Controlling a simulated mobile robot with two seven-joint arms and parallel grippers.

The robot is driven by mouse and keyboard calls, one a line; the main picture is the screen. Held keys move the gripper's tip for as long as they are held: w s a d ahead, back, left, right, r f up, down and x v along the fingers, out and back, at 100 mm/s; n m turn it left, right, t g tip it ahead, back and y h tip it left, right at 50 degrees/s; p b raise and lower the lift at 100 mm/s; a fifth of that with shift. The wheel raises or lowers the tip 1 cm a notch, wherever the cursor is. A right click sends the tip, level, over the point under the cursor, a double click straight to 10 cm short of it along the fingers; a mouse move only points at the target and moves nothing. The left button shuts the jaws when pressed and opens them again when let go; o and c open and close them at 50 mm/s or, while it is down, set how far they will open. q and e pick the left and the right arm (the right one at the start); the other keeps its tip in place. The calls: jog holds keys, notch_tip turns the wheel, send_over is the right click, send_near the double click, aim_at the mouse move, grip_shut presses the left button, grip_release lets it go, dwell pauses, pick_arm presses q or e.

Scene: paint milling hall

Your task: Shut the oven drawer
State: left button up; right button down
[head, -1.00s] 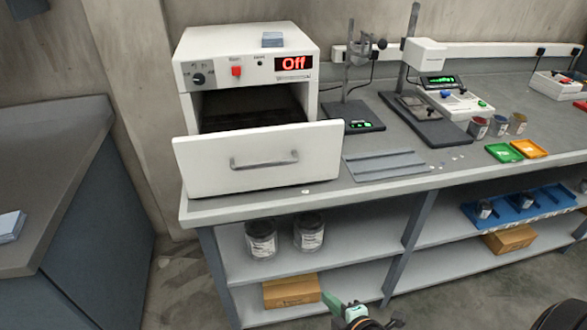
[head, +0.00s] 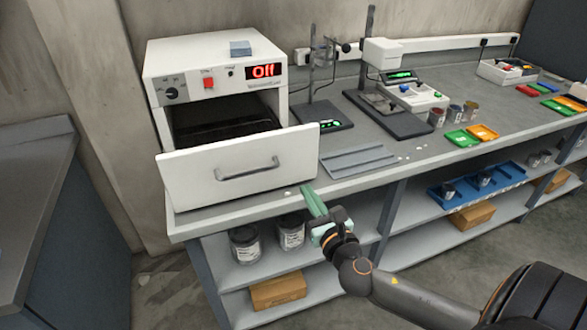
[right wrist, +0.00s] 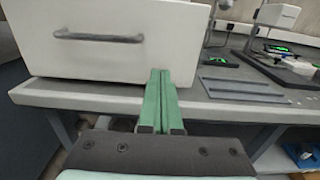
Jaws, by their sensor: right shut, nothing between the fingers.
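The white oven (head: 215,60) stands on the grey bench with a red "Off" display. Its drawer (head: 200,185) is pulled out toward me, with a grey bar handle (head: 247,170) on its white front; the dark inside shows behind the front. My right gripper (head: 308,192) is shut and empty, in front of the bench edge near the drawer's lower right corner. In the right wrist view, the green fingers (right wrist: 162,78) lie together, pointing at the lower right part of the drawer front (right wrist: 110,40); I cannot tell whether they touch it. My left gripper is not in view.
A grey ridged tray (head: 357,160) lies on the bench right of the drawer. A stand (head: 322,112) and a scale (head: 415,95) are behind it. Paint cans (head: 245,243) and a cardboard box (head: 278,291) sit on the shelves below. The floor in front is clear.

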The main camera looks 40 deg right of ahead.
aim_at(289, 163)
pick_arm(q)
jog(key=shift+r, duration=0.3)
pick_arm(e)
jog(key=x, duration=0.9)
jog(key=shift+w, duration=0.15)
jog(key=shift+w, duration=0.15)
